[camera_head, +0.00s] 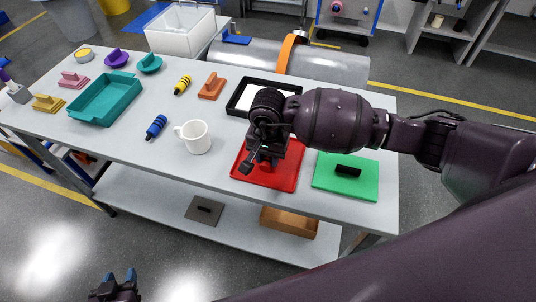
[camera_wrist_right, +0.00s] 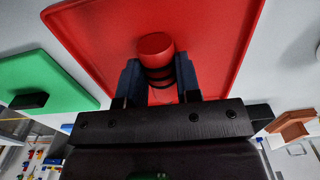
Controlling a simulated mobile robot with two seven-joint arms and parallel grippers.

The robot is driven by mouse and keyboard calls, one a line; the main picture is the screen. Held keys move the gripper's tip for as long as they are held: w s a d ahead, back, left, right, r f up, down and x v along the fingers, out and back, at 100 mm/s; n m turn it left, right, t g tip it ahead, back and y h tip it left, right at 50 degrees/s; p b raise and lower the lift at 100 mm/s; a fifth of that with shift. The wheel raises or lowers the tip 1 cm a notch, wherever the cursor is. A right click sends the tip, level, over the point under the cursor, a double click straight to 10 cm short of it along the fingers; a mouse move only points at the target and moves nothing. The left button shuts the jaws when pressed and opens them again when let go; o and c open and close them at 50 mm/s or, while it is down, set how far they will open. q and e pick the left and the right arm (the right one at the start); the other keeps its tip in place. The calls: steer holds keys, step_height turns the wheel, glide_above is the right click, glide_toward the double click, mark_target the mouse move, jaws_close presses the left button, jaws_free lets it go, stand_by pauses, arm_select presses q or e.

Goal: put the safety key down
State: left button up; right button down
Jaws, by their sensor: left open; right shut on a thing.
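My right gripper (camera_head: 265,157) is over the red tray (camera_head: 241,170) near the front of the table. In the right wrist view the right gripper (camera_wrist_right: 158,88) has its blue fingers shut on a red, round-ended piece with black bands, which I take as the safety key (camera_wrist_right: 155,44). The red tray (camera_wrist_right: 215,45) fills the view behind it. I cannot tell whether the key touches the tray. In the head view the key is mostly hidden by my gripper. My left gripper (camera_head: 118,276) is open and empty at the bottom edge, away from the table.
A green board (camera_head: 328,181) with a black handle lies right of the red tray. A black-rimmed tray (camera_head: 238,105) is behind it, and a white mug (camera_head: 196,138) stands to the left. A teal tray (camera_head: 104,101) and several coloured pieces occupy the table's left half.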

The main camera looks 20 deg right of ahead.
steer(key=shift+f, duration=0.1)
steer(key=c, duration=0.8)
jaws_free()
steer(key=shift+w+r, duration=0.1)
steer(key=shift+r, duration=0.35)
step_height(320, 180, up, 11)
steer(key=shift+r, duration=0.2)
